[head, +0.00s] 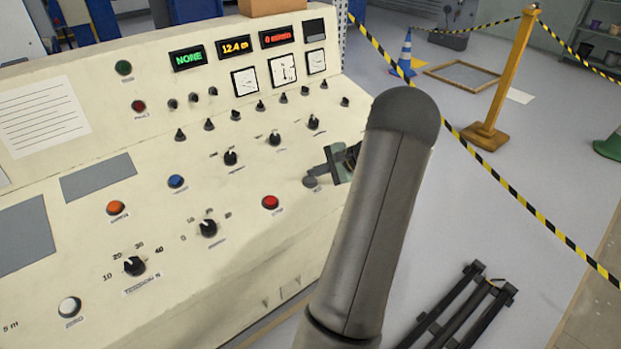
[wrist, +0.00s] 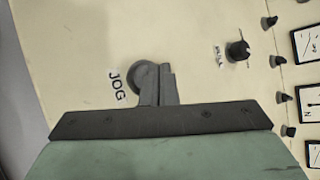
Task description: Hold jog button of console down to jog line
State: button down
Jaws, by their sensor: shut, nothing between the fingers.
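The cream console (head: 110,65) fills the left of the head view. Its grey round jog button (head: 310,182) sits near the panel's right edge. In the wrist view the button (wrist: 143,76) shows beside the JOG label (wrist: 117,87), partly hidden by my fingers. My gripper (head: 318,172) is shut and empty, with its fingertips (wrist: 158,78) right at the button. I cannot tell whether they touch it or whether it is pressed in. The displays show NONE in green (head: 188,58), 12.4 m in orange (head: 233,47) and a red reading too small to read surely (head: 277,37).
A red button (head: 270,202) and black knobs (head: 231,158) lie left of the gripper. My grey arm link covers the console's right edge in the head view. Striped barrier tape (head: 480,170) and a yellow post (head: 507,80) stand on the floor at right.

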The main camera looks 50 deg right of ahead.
jog(key=shift+s+r, duration=0.1)
jog(key=shift+r, duration=0.15)
jog(key=r+p, duration=0.1)
jog(key=r, duration=0.1)
jog(key=s+r+p, duration=0.1)
jog(key=r, duration=0.1)
jog(key=shift+a+r, duration=0.15)
jog(key=shift+r, duration=0.25)
dwell(0.5)
jog(key=w+a+r+n+g, duration=0.1)
jog(key=a+n+g, duration=0.15)
jog(key=a, duration=0.65)
jog(key=w+a+r+n+g+y, duration=0.1)
jog(key=w+a+r+n+g, duration=0.15)
jog(key=a, duration=0.55)
jog(key=w+a+r+n+g, duration=0.1)
jog(key=a+n+g, duration=0.15)
jog(key=a, duration=0.65)
jog(key=s+a+n+g+h, duration=0.2)
jog(key=s+a+n+h, duration=0.3)
jog(key=s+a+n, duration=0.8)
jog(key=s+a, duration=0.3)
jog(key=a, duration=0.3)
jog(key=shift+s+a+r, duration=0.3)
jog(key=shift+a+r, duration=0.05)
jog(key=shift+r, duration=0.05)
jog(key=shift+g, duration=0.25)
